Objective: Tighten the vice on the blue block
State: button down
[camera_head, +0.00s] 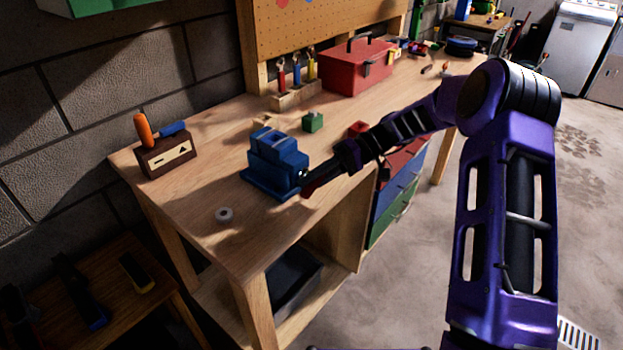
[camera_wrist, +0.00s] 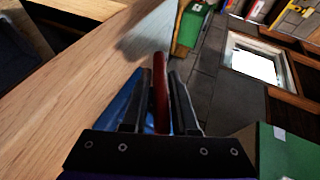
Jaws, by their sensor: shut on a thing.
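The blue vice (camera_head: 276,163) stands on the workbench near its front edge. I cannot pick out a separate blue block in its jaws from this angle. My gripper (camera_head: 309,184) is at the right front side of the vice. In the wrist view, my gripper (camera_wrist: 160,95) is shut on a red handle (camera_wrist: 160,80), which stands between the two dark fingers. Part of the blue vice (camera_wrist: 127,105) shows behind the left finger.
The wooden workbench (camera_head: 190,205) holds a red toolbox (camera_head: 357,68), a small green block (camera_head: 313,122), and a brown holder (camera_head: 167,158) with orange and blue handled tools. A grey ring (camera_head: 224,215) lies left of the vice. Drawers stand under the bench, below my arm.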

jog(key=shift+s+d+g+y, duration=0.15)
jog(key=shift+d+g+y, duration=0.1)
jog(key=shift+g+y, duration=0.15)
dwell(0.5)
jog(key=c, duration=0.8)
grip_release()
jog(key=shift+a, duration=0.1)
jog(key=shift+c, duration=0.2)
jog(key=p+v, duration=0.1)
jog(key=v, duration=1.6)
jog(key=shift+d+p, duration=0.2)
jog(key=shift+p, duration=0.1)
jog(key=shift+r, duration=0.1)
